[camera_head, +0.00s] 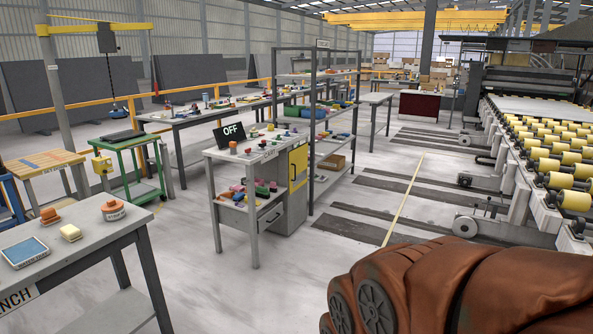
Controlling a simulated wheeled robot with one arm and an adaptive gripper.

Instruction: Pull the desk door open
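A grey desk (235,153) stands in the middle of the head view, some way ahead. A grey cabinet (296,212) forms its right part. A yellow panel (299,160) with a small dark handle-like part is on the cabinet's upper side; it looks flush, and I cannot tell whether it is the desk door. A black OFF sign (230,134) and small items are on the desktop. My gripper is not visible, and nothing is seen touching the desk.
A brown, leathery bulk with round grey discs (430,290) fills the lower right. A workbench (75,262) with small items is at the near left. A tall shelf rack (318,120) stands behind the desk. A roller conveyor (545,150) runs along the right. Floor before the desk is clear.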

